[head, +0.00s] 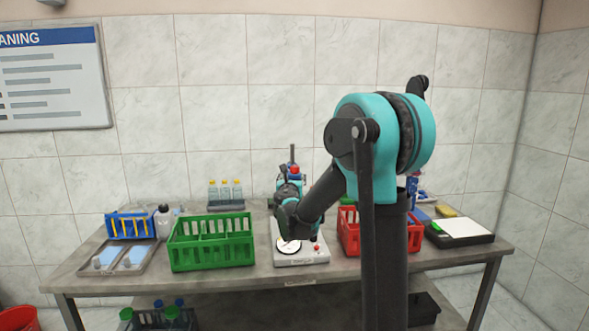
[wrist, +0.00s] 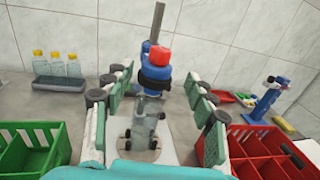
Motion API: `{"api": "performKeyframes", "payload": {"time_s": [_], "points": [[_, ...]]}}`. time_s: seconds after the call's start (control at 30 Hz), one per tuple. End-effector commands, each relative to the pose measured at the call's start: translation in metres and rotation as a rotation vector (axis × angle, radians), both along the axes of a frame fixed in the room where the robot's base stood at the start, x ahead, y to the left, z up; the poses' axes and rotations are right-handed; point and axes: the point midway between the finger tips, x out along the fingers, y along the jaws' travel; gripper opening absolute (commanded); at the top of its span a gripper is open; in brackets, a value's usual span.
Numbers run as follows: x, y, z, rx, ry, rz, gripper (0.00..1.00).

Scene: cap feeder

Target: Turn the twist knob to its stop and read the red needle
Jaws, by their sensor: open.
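The cap feeder stands on a white base plate (head: 306,257) in the middle of the table. In the wrist view its blue body with a red top (wrist: 158,58) and grey post rises beyond my fingers. My gripper (head: 288,217) is over the base plate; in the wrist view my gripper (wrist: 156,82) is open, fingers wide apart. Between them, lower down, is a grey piece with dark round ends (wrist: 145,130); I cannot tell whether it is the twist knob. A pale round dial (head: 288,246) shows on the plate, partly covered by my gripper. The red needle cannot be made out.
A green crate (head: 212,254) stands left of the feeder and a red crate (head: 348,239) right of it. Clear bottles with yellow caps (wrist: 57,65) stand in a tray behind. A blue device (wrist: 268,97) is at the back right. A white-topped scale (head: 462,229) lies farther right.

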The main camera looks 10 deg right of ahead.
Motion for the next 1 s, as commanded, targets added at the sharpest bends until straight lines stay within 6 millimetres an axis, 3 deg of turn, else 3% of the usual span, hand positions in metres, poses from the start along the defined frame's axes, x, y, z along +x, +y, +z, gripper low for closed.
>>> {"api": "performKeyframes", "payload": {"time_s": [0.4, 0.6, 1.0], "points": [[0.082, -0.017, 0.0, 0.003, 0.0, -0.002, 0.56], [0.111, -0.023, 0.0, 0.003, 0.0, -0.002, 0.56], [0.126, -0.026, 0.0, 0.003, 0.0, -0.001, 0.56]]}}
